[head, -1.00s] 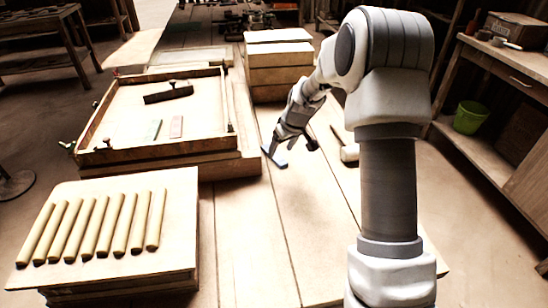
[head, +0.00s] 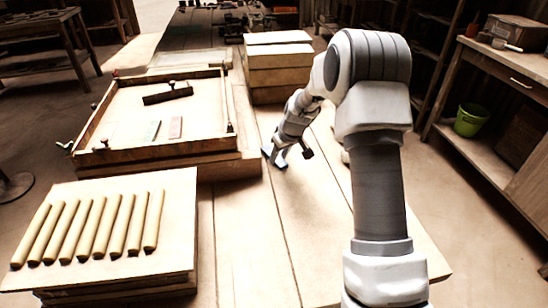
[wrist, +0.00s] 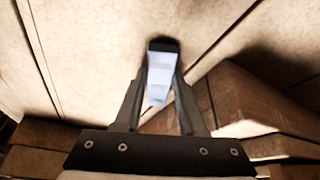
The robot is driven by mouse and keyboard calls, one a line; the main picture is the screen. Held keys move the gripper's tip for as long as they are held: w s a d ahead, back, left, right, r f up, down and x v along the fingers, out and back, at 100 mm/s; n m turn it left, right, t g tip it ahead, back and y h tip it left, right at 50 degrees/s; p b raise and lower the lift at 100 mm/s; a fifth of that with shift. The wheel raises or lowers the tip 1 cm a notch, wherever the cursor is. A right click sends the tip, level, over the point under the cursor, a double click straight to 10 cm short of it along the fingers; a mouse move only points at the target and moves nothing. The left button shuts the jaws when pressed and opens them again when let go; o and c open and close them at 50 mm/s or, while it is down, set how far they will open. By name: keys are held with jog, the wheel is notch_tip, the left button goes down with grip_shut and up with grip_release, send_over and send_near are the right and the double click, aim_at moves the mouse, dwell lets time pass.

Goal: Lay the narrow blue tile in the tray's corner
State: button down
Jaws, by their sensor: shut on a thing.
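My gripper (head: 281,154) is shut on the narrow blue tile (head: 268,155), over the plank table to the right of the tray. In the wrist view the tile (wrist: 160,72) is pinched between the two fingers and looks pale blue with a dark far end. I cannot tell whether it touches the planks. The shallow wooden tray (head: 165,150) stands to the left with raised walls.
A board with several tan rolls (head: 125,222) lies at the front left. Stacked wooden blocks (head: 279,72) stand behind my gripper. A mallet is mostly hidden behind my arm. Planks in front of my gripper are clear.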

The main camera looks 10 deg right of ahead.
aim_at(279, 160)
jog(key=shift+r, duration=0.15)
notch_tip(279, 160, up, 4)
jog(key=shift+r+p, duration=0.25)
jog(key=shift+p, duration=0.5)
jog(key=s+d+r+p, duration=0.1)
jog(key=s+d+r, duration=0.5)
jog(key=s+d, duration=0.2)
jog(key=shift+d+r, duration=0.15)
jog(key=shift+d, duration=0.1)
